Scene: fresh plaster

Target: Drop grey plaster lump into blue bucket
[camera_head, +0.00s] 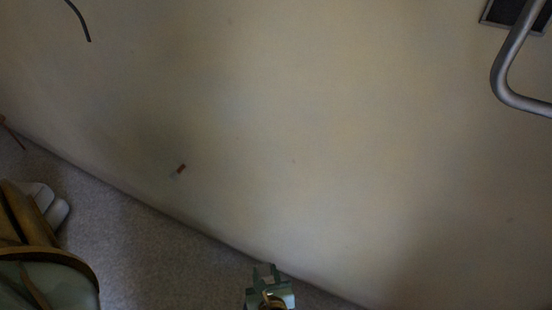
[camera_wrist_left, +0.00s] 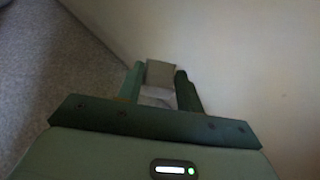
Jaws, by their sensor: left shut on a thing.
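My left gripper (camera_head: 265,270) shows at the bottom middle of the head view, low in front of the pale wall. In the left wrist view its two green fingers (camera_wrist_left: 160,84) are shut on the grey plaster lump (camera_wrist_left: 160,73), a blocky grey piece held between the fingertips. The lump is too small to make out clearly in the head view. The blue bucket is in neither view. My right gripper is not in view.
A pale plaster wall (camera_head: 300,120) fills most of the head view. Grey speckled floor (camera_head: 125,235) lies at lower left. A bent metal tube (camera_head: 505,70) and a dark framed panel (camera_head: 510,12) are at upper right. Small brown piece (camera_head: 181,168) shows against the wall.

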